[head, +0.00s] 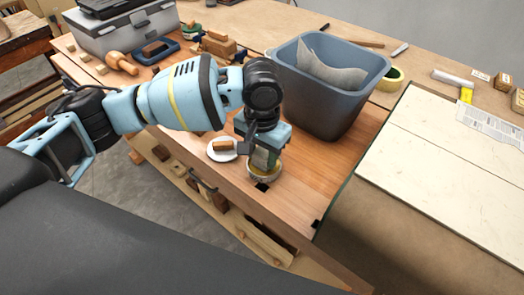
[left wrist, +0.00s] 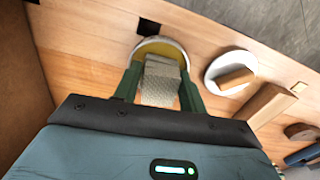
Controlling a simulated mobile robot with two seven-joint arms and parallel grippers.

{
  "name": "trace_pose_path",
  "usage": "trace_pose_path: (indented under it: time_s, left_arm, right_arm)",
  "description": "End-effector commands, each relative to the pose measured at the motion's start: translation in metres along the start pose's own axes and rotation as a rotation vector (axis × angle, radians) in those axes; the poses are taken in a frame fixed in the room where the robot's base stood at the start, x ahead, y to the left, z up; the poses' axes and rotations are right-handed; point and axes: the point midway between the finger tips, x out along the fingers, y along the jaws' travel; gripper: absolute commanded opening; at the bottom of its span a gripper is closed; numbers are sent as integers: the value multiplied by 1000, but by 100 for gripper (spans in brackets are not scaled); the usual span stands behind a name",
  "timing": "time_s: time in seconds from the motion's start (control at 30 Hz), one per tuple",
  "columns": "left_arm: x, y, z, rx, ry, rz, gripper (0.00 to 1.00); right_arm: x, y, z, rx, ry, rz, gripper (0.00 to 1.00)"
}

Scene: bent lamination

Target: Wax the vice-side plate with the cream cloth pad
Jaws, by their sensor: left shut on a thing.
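My left gripper (head: 265,160) is shut on the cream cloth pad (left wrist: 160,82), which shows as a woven, pale grey-cream block between the green fingers in the left wrist view. The pad is at a round, shallow tin (left wrist: 160,46) with yellowish contents, near the bench's front edge; the tin also shows below the gripper in the head view (head: 264,176). I cannot tell whether the pad touches the contents. In the head view the fingers and wrist mostly hide the pad. I cannot pick out the vice-side plate in either view. My right gripper is not in view.
A white dish (head: 216,156) with a wooden block stands beside the tin. A blue-grey bin (head: 322,105) holding a curved grey piece stands behind the gripper. A large pale panel (head: 445,160) fills the right. A grey toolbox (head: 120,30) and tools lie at the back left.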

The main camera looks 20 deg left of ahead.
Motion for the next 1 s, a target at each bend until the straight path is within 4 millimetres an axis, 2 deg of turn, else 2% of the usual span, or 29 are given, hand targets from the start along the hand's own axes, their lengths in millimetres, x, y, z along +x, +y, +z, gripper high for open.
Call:
trace_pose_path:
  time_s: [1.0]
  left_arm:
    - [6,0,0,0,0,0,23]
  right_arm:
    - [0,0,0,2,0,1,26]
